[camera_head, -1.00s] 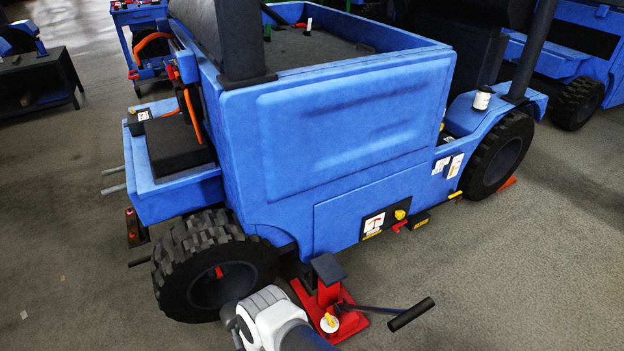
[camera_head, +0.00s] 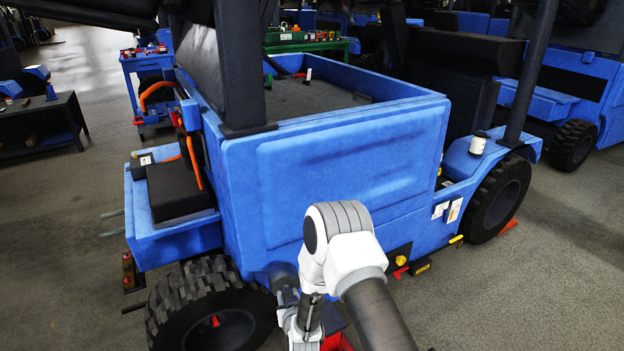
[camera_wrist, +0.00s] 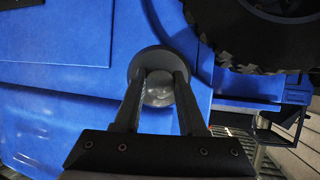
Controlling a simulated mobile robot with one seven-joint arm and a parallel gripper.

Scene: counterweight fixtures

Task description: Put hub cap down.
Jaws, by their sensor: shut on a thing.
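The hub cap (camera_wrist: 154,56) is a round grey disc with a paler knob at its middle. My gripper (camera_wrist: 160,76) is shut on it, with one dark finger on each side of the knob. In the wrist view the disc shows against the blue side of the vehicle. I cannot tell whether it touches that side. In the head view my white arm reaches down to the bottom edge, by the front wheel (camera_head: 205,318), and hides much of the gripper area.
The blue vehicle body (camera_head: 340,170) fills the middle. A red jack (camera_head: 338,343) shows partly behind my arm. A dark bench (camera_head: 40,128) and a blue cart (camera_head: 147,75) stand at the left. Grey floor is clear at the lower right. A white jar (camera_head: 477,146) stands on the rear fender.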

